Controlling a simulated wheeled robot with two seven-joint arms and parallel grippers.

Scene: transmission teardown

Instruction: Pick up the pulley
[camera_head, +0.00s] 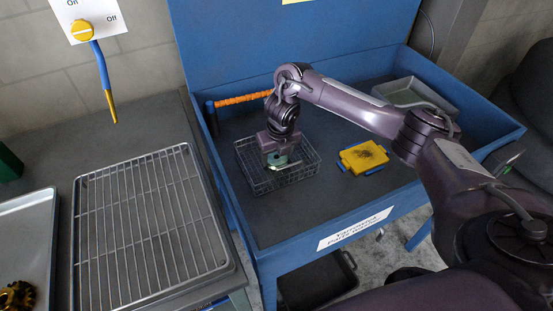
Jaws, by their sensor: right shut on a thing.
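My right gripper (279,163) reaches down into a wire basket (300,184) inside the blue parts washer. It is shut on a small pale part, seemingly the pulley, at the basket's middle. The gripper hides most of this part, so its shape is hard to tell. My left gripper is not in view.
An orange hose (243,99) runs behind the basket. A wire rack (150,220) and a metal tray (38,225) with a brass gear (17,296) stand left.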

